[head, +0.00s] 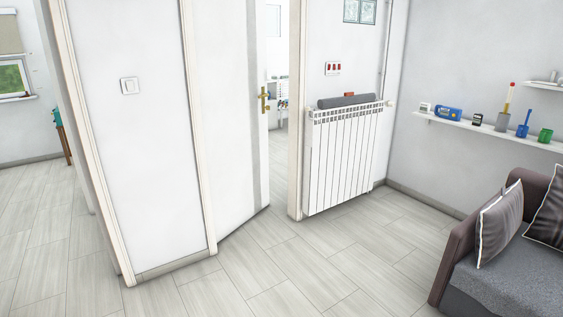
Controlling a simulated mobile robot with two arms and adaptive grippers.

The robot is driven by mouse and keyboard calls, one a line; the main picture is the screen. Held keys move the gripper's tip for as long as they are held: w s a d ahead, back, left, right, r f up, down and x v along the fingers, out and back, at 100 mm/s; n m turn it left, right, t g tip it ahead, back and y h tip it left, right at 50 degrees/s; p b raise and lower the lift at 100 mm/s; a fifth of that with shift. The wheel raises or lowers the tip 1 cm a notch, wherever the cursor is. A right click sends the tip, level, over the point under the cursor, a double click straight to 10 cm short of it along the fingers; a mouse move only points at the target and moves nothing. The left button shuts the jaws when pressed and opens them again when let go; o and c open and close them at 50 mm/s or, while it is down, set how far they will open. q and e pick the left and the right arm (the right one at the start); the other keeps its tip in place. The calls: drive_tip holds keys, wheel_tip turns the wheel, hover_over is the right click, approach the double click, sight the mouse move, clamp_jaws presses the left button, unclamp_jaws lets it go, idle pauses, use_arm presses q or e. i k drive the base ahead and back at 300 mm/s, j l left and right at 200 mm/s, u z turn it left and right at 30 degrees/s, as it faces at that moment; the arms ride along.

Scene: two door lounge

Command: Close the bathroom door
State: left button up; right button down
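A white door (225,110) stands ajar in the middle of the head view, in a cream frame. It has a brass handle (264,99) near its right edge. A narrow gap between the door and the right frame post (296,110) shows part of a room behind, with shelves or items too small to make out. I cannot tell from this view alone whether it is the bathroom. Neither of my grippers is in view.
A white radiator (347,155) hangs right of the doorway. A sofa (500,265) with cushions stands at the lower right, below a wall shelf (490,128) with small items. The tiled floor (270,270) before the door is clear. An opening shows at the left.

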sight(230, 36)
drive_tip(key=i, duration=2.4)
